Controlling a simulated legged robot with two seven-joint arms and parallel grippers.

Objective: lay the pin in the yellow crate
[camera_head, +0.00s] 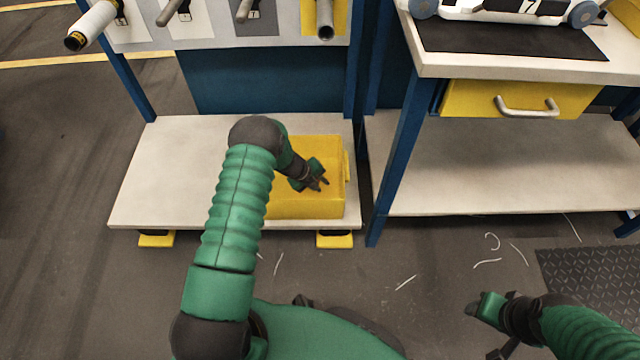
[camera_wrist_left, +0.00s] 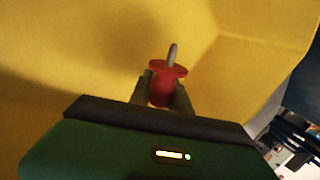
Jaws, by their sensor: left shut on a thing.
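The yellow crate (camera_head: 300,208) sits on the low white shelf. My left gripper (camera_head: 321,184) is over the crate, pointing into it. In the left wrist view, the yellow inside of the crate (camera_wrist_left: 90,50) fills most of the background. There my left gripper (camera_wrist_left: 164,94) is shut on the pin (camera_wrist_left: 166,85), a red piece with a round flange and a pale metal tip pointing away from me. I cannot tell whether the tip touches the crate. The pin is too small to make out in the head view. My right gripper (camera_head: 474,308) is low at the right, over the floor.
The white shelf (camera_head: 170,180) is bare left of the crate. A blue post (camera_head: 392,165) and a bench with a yellow drawer (camera_head: 480,98) stand to the right. White thread scraps (camera_head: 405,283) lie on the floor.

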